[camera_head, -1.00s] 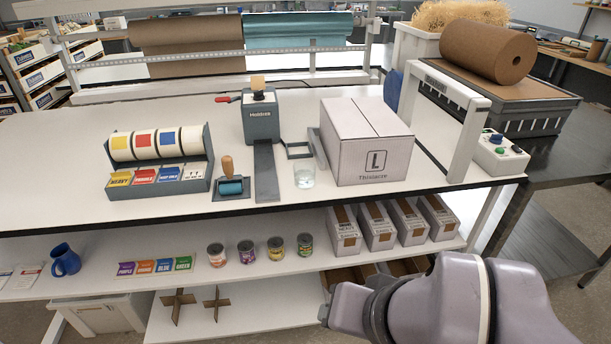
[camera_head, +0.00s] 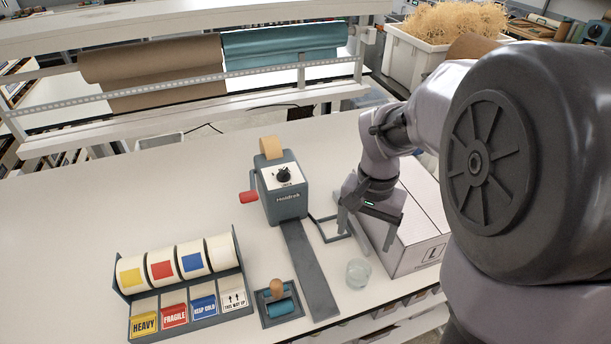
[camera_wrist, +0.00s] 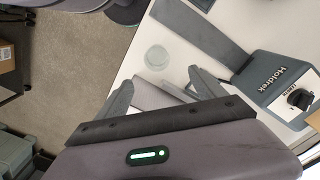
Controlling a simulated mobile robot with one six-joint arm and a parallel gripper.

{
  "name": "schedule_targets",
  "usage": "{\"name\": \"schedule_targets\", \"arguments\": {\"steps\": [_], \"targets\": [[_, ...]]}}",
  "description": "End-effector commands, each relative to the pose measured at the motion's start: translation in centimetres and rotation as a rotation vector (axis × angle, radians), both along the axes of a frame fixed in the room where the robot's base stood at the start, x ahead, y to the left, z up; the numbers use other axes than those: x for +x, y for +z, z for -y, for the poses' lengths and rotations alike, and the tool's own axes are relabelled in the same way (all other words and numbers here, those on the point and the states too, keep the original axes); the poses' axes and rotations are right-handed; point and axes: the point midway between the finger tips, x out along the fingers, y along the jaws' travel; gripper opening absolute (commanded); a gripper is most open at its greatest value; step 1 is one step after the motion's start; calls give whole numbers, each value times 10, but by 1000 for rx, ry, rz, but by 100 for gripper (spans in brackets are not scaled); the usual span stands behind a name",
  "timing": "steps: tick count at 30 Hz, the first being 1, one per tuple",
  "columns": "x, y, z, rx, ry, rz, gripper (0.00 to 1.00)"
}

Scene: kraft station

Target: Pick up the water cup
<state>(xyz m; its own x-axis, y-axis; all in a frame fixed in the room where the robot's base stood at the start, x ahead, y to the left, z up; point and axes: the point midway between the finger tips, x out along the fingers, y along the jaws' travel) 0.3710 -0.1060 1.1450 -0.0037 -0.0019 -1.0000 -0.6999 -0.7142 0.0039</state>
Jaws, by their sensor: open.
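The water cup (camera_head: 358,273) is a small clear glass standing upright on the white table near its front edge, left of the white box. It also shows in the wrist view as a pale round shape (camera_wrist: 157,57), beyond my fingertips. My gripper (camera_head: 365,236) is above the table, behind the cup and beside the box. In the wrist view my gripper (camera_wrist: 158,85) has its two fingers spread with nothing held between them. The cup is apart from the fingers.
The white box (camera_head: 415,235) stands close right of the cup. The grey Holdrek tape machine (camera_head: 280,190) and its long plate (camera_head: 310,270) are to the left. A blue roller (camera_head: 278,303) and label dispenser (camera_head: 180,285) stand farther left. The table's left rear is clear.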

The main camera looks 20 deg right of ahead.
Motion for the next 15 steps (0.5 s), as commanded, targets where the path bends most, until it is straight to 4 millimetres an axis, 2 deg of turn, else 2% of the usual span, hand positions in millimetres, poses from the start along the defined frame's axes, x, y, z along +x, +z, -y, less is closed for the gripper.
{"name": "schedule_targets", "arguments": {"steps": [1,6,9,15], "targets": [[-1,-22,0,1,0,-4,79],[-1,-76,-1,2,1,-4,79],[-1,-97,-1,1,2,-1,79],[-1,-123,-1,2,1,-1,79]]}}
